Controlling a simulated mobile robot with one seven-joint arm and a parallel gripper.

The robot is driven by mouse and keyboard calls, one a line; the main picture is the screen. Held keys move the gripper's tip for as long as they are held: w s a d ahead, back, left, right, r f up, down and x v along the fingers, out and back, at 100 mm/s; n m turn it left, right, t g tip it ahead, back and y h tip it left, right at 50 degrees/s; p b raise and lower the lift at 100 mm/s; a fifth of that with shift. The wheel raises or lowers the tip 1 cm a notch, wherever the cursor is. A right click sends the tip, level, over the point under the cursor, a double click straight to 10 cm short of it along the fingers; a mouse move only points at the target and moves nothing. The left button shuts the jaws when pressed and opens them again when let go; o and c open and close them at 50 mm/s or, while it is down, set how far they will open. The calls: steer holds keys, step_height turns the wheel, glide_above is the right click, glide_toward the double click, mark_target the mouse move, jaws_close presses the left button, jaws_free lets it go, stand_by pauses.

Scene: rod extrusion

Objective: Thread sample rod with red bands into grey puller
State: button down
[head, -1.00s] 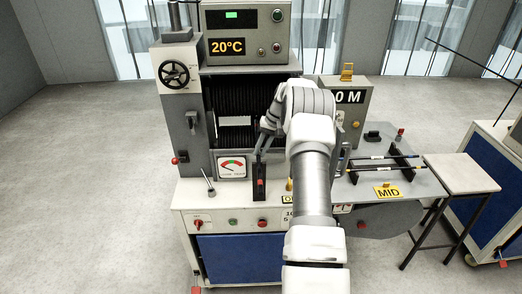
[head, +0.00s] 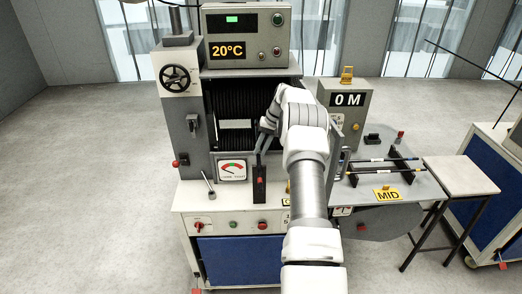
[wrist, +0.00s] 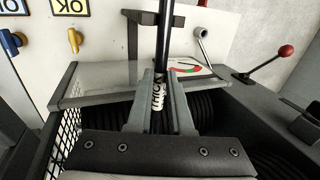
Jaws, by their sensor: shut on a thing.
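My gripper (head: 262,148) is in front of the dark opening of the machine. In the wrist view its fingers (wrist: 160,100) are shut on a dark upright bar (wrist: 163,45) with a white lettered band. In the head view the bar rises from a black lever box (head: 259,192) with a red mark on the bench. I cannot make out red bands on the held bar. Thin dark rods (head: 376,159) with pale bands lie on a black rack at the right; red bands on them are too small to tell. I cannot tell which part is the grey puller.
A gauge (head: 232,170) and a short lever (head: 209,186) stand left of the lever box. A grey box reading "0 M" (head: 346,100) stands behind my arm. A yellow MID sign (head: 387,193) lies before the rack. A stool (head: 460,173) stands at the right.

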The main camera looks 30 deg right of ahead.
steer(key=shift+w+d+p, duration=0.5)
steer(key=shift+w, duration=0.4)
steer(key=shift+c, duration=2.1)
jaws_free()
steer(key=shift+s+a+b, duration=0.35)
steer(key=shift+s+b, duration=0.05)
steer(key=shift+s, duration=0.25)
steer(key=shift+s+a+b, duration=0.4)
steer(key=shift+s+b, duration=0.05)
steer(key=shift+s, duration=0.15)
steer(key=shift+s+a+b, duration=0.35)
steer(key=shift+s+b, duration=0.05)
steer(key=shift+s, duration=0.25)
jaws_close()
